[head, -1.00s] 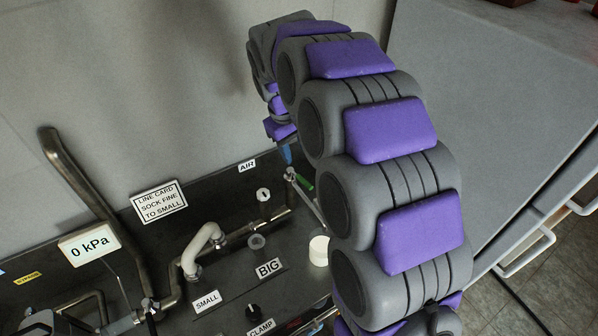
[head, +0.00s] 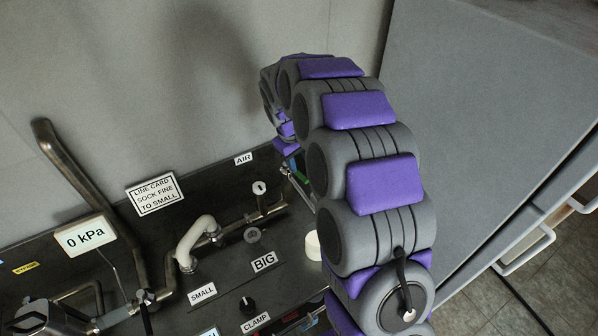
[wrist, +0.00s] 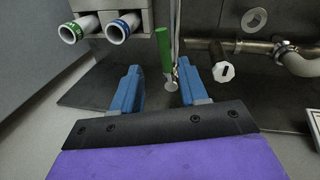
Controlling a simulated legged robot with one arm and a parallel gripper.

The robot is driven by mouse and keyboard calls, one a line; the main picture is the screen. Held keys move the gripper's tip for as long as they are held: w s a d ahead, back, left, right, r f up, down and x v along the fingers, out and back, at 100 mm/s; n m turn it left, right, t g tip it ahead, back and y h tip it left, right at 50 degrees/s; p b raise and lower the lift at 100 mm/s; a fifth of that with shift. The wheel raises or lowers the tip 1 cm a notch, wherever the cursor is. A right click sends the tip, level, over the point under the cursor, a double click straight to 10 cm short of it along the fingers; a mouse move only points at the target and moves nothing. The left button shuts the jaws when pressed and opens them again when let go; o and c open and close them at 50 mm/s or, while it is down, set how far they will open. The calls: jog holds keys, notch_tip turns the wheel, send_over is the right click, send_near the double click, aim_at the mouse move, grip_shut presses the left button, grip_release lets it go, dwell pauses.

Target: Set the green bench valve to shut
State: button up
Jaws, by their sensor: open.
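The green bench valve handle (wrist: 164,50) stands nearly upright in the wrist view, with a pale metal end (wrist: 171,86) below it. My gripper (wrist: 157,78) is open, with one blue finger on each side of the handle's lower end. The fingers look apart from the handle, and nothing is held.
In the wrist view, a white knob (wrist: 223,72) is close right of the fingers, and a metal pipe (wrist: 255,46) runs behind it. Two hose ends (wrist: 123,27) are at upper left. The head view shows a 0 kPa display (head: 85,236) and a white cylinder (head: 313,246).

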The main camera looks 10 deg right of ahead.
aim_at(300, 173)
notch_tip(300, 173, down, 5)
jog(key=shift+w, duration=0.15)
jog(key=shift+a+f+b, duration=0.25)
jog(key=shift+a+b, duration=0.05)
jog(key=shift+a, duration=0.15)
jog(key=shift+d, duration=0.95)
jog(key=c, duration=0.3)
jog(key=shift+c, duration=0.9)
jog(key=shift+a+r, duration=0.1)
jog(key=shift+a, duration=0.45)
grip_shut()
jog(key=shift+w+d, duration=0.15)
